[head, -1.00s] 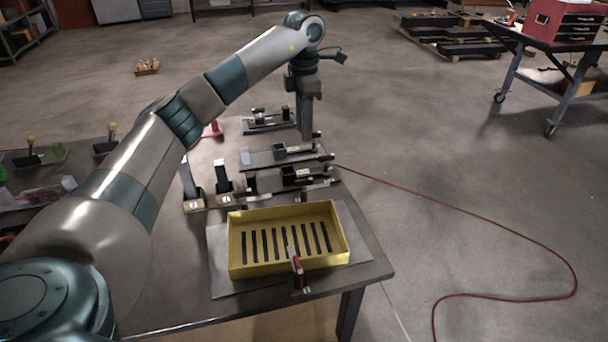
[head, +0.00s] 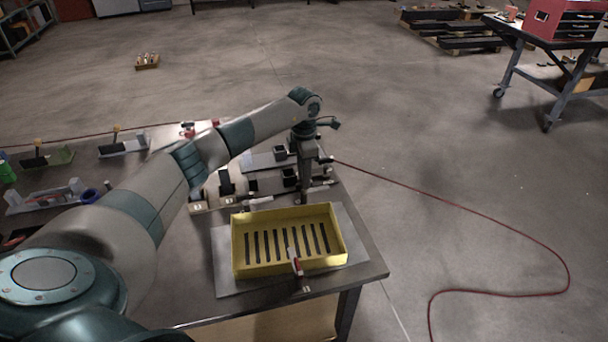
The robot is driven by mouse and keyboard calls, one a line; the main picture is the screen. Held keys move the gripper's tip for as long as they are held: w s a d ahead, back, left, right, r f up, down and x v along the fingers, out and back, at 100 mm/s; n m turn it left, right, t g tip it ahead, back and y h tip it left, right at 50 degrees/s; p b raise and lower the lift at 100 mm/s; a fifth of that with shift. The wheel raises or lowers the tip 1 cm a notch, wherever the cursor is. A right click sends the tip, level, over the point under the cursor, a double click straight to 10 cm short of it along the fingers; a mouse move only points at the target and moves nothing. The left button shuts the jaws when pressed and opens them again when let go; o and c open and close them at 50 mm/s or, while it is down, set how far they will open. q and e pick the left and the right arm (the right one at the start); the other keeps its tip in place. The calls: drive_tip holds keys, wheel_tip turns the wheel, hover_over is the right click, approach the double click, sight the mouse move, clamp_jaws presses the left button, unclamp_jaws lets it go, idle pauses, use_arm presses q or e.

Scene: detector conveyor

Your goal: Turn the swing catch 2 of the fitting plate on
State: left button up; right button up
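My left arm reaches in from the left, and its gripper (head: 304,194) points down at the back right of the bench, just behind the yellow tray. It is too small and dark to tell whether its fingers are open or shut. Dark blocks and fittings stand beside it, and a grey plate (head: 262,161) lies behind them, partly hidden by my arm. Small blocks with pale labels (head: 228,201) stand left of the gripper. I cannot tell which part is swing catch 2 or how it is turned. My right gripper is not in view.
A yellow slotted tray (head: 240,264) sits on a grey sheet (head: 352,248), with a red-handled clamp (head: 297,267) at its front. Other fixtures (head: 45,160) stand at the left. A red hose (head: 500,222) lies on the floor right of the bench (head: 368,262).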

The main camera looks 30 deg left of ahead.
use_arm(q)
drive_tip(key=shift+f, duration=0.75)
clamp_jaws()
idle(1.0)
